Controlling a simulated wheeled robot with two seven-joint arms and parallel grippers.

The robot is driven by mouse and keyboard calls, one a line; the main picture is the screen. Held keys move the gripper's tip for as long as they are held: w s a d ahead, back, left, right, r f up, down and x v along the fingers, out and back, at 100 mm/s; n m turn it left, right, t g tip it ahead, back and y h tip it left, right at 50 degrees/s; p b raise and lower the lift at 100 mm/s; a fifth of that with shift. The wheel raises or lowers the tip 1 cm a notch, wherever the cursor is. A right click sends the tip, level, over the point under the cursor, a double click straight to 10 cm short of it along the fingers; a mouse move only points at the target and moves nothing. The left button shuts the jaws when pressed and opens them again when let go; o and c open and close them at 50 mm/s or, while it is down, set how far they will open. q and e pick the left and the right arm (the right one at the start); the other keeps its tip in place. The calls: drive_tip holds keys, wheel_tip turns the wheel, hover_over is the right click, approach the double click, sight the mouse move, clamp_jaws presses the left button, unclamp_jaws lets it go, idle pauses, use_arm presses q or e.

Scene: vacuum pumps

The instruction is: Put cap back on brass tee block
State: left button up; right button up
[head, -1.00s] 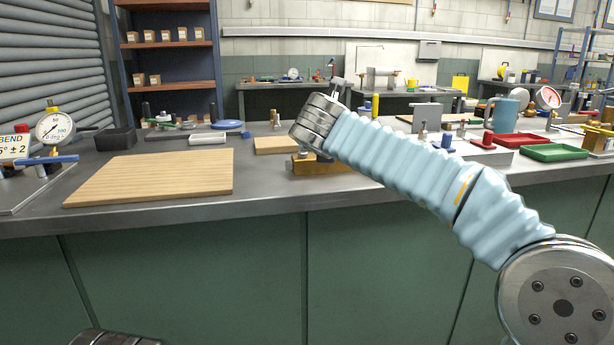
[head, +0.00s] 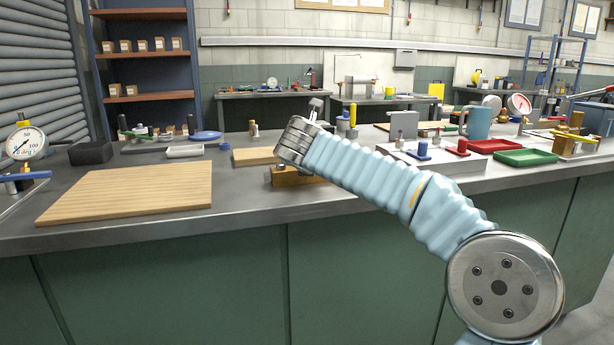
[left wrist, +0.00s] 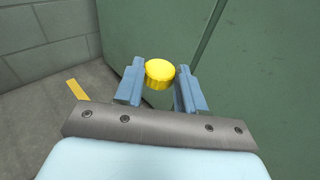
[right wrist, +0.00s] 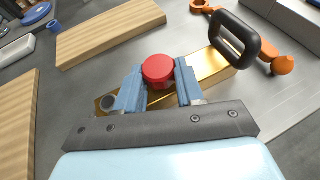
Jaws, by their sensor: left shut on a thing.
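A yellow cap (left wrist: 158,72) sits between the fingertips of my left gripper (left wrist: 160,88), which is shut on it. This gripper hangs low in front of the green cabinet front and is outside the head view. The brass tee block (right wrist: 205,68) lies on the bench, with a round dark opening near its left end in the right wrist view. It also shows in the head view (head: 290,178), partly hidden behind my right gripper. A red cap (right wrist: 158,70) is over the block, between the fingers of my right gripper (right wrist: 160,85). I cannot tell whether these fingers grip it.
A wooden board (head: 130,192) is on the left of the bench, with a smaller board (head: 255,156) behind the block. Red (head: 492,146) and green (head: 526,158) trays stand to the right.

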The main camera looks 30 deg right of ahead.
clamp_jaws()
drive_tip(key=shift+r, duration=0.1)
drive_tip(key=shift+r, duration=0.45)
drive_tip(key=r, duration=0.1)
drive_tip(key=r+p, duration=0.1)
drive_tip(key=r, duration=0.1)
drive_tip(key=shift+s+a, duration=0.1)
drive_tip(key=shift+s, duration=0.1)
drive_tip(key=s+a+r, duration=0.2)
drive_tip(key=s+r, duration=0.2)
drive_tip(key=s, duration=0.2)
drive_tip(key=s+a+r, duration=0.2)
drive_tip(key=s+r, duration=0.3)
drive_tip(key=s, duration=0.1)
drive_tip(key=shift+s+a, duration=0.35)
